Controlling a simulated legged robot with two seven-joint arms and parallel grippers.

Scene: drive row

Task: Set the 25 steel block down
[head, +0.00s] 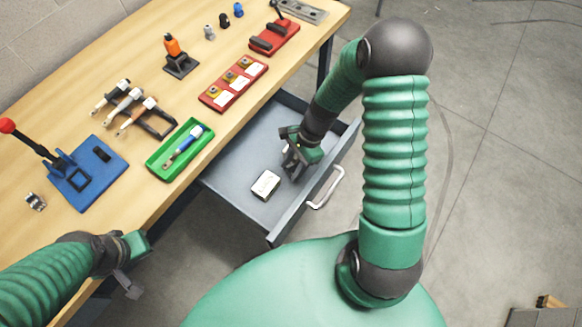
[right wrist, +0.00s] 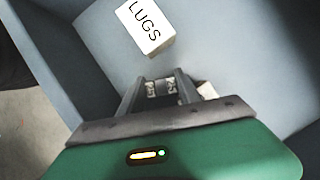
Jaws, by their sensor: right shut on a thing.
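My right gripper (head: 290,167) is down inside the open grey drawer (head: 232,172). In the right wrist view the right gripper (right wrist: 161,88) is shut on a small steel block (right wrist: 162,85) with small dark marks that look like 25. Whether the block touches the drawer floor, I cannot tell. In the head view the block is hard to make out at the fingers. My left gripper (head: 130,280) is at the lower left, off the bench's front edge, and its jaws do not show clearly.
A white box marked LUGS (right wrist: 146,27) lies in the drawer beside the right gripper; it also shows in the head view (head: 265,185). A pale thing (right wrist: 207,90) shows behind one finger. A green tray (head: 180,150) and red tray (head: 233,83) stand on the bench above.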

